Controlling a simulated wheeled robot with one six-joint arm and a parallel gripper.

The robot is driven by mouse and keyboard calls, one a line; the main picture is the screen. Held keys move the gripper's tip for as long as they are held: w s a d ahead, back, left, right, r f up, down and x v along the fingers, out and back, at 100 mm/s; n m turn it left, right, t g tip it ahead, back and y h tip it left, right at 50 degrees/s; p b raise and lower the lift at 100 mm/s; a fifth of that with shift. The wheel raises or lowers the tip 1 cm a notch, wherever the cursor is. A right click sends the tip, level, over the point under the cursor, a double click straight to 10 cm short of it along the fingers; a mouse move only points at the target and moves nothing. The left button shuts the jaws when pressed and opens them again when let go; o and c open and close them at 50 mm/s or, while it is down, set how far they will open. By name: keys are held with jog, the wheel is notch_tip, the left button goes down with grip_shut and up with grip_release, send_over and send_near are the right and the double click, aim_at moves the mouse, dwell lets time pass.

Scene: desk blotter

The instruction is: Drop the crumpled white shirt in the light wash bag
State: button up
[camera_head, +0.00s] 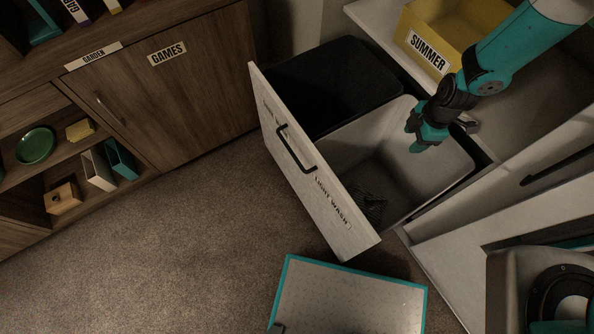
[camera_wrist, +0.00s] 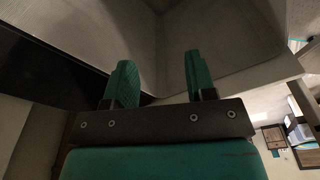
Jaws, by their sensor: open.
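The light wash bag (camera_head: 345,150) is a pale open bin in the pulled-out drawer, whose front (camera_head: 318,180) reads "LIGHT WASH". My gripper (camera_head: 420,136) hangs over the right part of this bin, pointing down. In the wrist view its two teal fingers (camera_wrist: 158,64) stand apart with nothing between them, and the bin's pale inner walls (camera_wrist: 205,30) show beyond. A small dark, crumpled-looking thing (camera_head: 371,205) lies low in the bin near the drawer front; I cannot tell what it is. I see no crumpled white shirt in either view.
A black bin (camera_head: 335,80) sits beside the pale one in the same drawer. A yellow "SUMMER" box (camera_head: 427,50) stands on the surface behind. A teal-edged board (camera_head: 350,300) is in front. A wooden cabinet (camera_head: 190,85) stands left; the carpet (camera_head: 180,250) between is clear.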

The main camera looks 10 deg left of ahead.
notch_tip(320, 180, up, 16)
jog(key=d, duration=0.2)
jog(key=shift+w, duration=0.25)
jog(key=s+a+r+m+y+p, duration=0.1)
jog(key=s+a+r+m+p, duration=0.25)
jog(key=r, duration=0.65)
jog(key=s+a+r+m+y, duration=0.15)
jog(key=s+r+m, duration=0.35)
jog(key=r, duration=0.5)
jog(key=s+a+r+m+p, duration=0.1)
jog(key=s+r+m, duration=0.4)
jog(key=s+r, duration=0.5)
jog(key=s+p, duration=0.1)
jog(key=s, duration=0.3)
jog(key=shift+s+a+m, duration=0.15)
jog(key=shift+a+m, duration=0.15)
jog(key=shift+m, duration=0.05)
